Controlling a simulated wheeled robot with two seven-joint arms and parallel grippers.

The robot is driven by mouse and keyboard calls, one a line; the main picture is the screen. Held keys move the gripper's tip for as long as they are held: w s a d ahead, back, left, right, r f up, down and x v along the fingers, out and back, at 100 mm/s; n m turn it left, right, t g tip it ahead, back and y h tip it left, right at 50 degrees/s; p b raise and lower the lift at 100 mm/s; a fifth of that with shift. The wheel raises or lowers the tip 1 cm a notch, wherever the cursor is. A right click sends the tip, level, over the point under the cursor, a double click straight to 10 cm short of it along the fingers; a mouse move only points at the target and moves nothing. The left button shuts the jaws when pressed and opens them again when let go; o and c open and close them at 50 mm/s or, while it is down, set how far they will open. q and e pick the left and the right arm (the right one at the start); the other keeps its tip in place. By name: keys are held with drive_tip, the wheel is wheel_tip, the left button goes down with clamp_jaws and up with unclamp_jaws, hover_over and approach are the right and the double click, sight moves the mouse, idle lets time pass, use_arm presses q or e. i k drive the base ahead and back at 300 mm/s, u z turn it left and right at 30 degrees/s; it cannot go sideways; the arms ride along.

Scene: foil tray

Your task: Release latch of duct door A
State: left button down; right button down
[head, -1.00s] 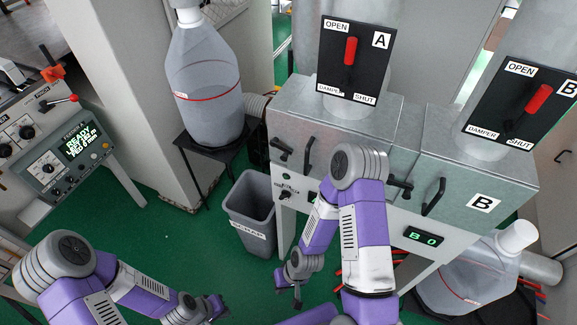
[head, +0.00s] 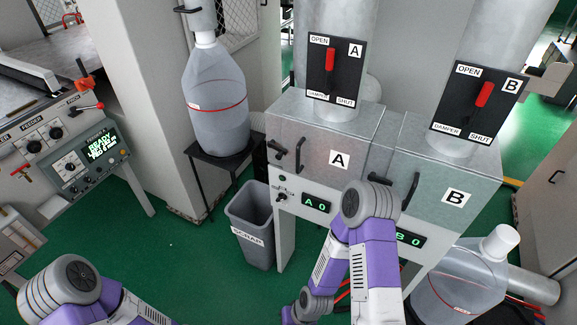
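Duct door A (head: 322,172) is the grey metal front marked A on the left box of the duct unit, and it looks closed. At its left edge is a small dark latch (head: 277,148), beside a black upright bar handle (head: 299,155). My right arm stands in front of the unit, to the right of door A. Its wrist shows at the bottom edge, but its gripper fingers are below the picture. My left arm is at the lower left, with its gripper out of view. Nothing of mine touches the latch.
Door B (head: 430,190) has its own latch (head: 380,178) and handle (head: 411,190). Damper panel A (head: 349,84) has a red lever pointing up. A grey bin (head: 252,215) and a stand (head: 205,160) with a large bottle (head: 216,100) are at left. Green floor (head: 180,245) is clear nearer me.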

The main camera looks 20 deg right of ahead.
sight(270, 143)
drive_tip(key=u, duration=0.6)
drive_tip(key=i, duration=0.8)
drive_tip(key=z, duration=1.9)
